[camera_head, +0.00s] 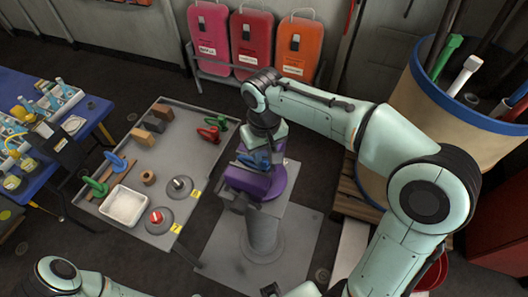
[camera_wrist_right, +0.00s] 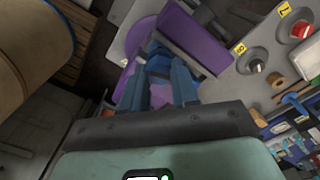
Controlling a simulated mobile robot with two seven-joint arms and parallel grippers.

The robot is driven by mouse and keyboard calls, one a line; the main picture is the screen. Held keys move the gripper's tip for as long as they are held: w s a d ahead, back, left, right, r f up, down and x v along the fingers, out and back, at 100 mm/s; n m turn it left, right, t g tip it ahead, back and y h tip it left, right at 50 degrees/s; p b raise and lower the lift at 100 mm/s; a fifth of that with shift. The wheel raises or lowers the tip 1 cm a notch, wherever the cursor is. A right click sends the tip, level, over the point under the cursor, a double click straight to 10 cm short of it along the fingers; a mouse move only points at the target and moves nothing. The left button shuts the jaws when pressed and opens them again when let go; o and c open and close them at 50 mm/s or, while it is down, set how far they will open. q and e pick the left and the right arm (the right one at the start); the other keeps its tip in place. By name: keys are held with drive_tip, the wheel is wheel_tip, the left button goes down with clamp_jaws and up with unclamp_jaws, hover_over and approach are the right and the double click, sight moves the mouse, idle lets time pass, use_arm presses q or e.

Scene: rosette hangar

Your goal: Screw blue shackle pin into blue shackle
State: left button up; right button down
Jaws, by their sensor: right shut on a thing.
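The blue shackle (camera_head: 256,160) sits in the purple vise (camera_head: 243,181) on a grey pedestal. My right gripper (camera_head: 265,154) reaches down over the vise from above, and its fingers are at the shackle. In the right wrist view, the right gripper (camera_wrist_right: 158,88) is shut on a blue part (camera_wrist_right: 158,62) between the purple jaws (camera_wrist_right: 197,40). I take this part for the blue shackle pin. The fingers hide much of it, and I cannot tell how far it is inside the shackle. My left arm shows only at the bottom left; its gripper is not in view.
A grey table (camera_head: 155,185) left of the vise holds red and green shackles (camera_head: 209,132), several blocks, a white tray (camera_head: 124,206) and two round knobbed discs. A blue table (camera_head: 92,112) stands farther left. A large bin (camera_head: 411,95) stands at the right, behind my right arm.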

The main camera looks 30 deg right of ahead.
drive_tip(key=m, duration=0.7)
drive_tip(key=shift+f, duration=0.1)
drive_tip(key=shift+m, duration=1.3)
drive_tip(key=shift+m, duration=0.3)
drive_tip(key=m, duration=0.8)
drive_tip(key=shift+s, duration=0.1)
drive_tip(key=shift+m, duration=0.6)
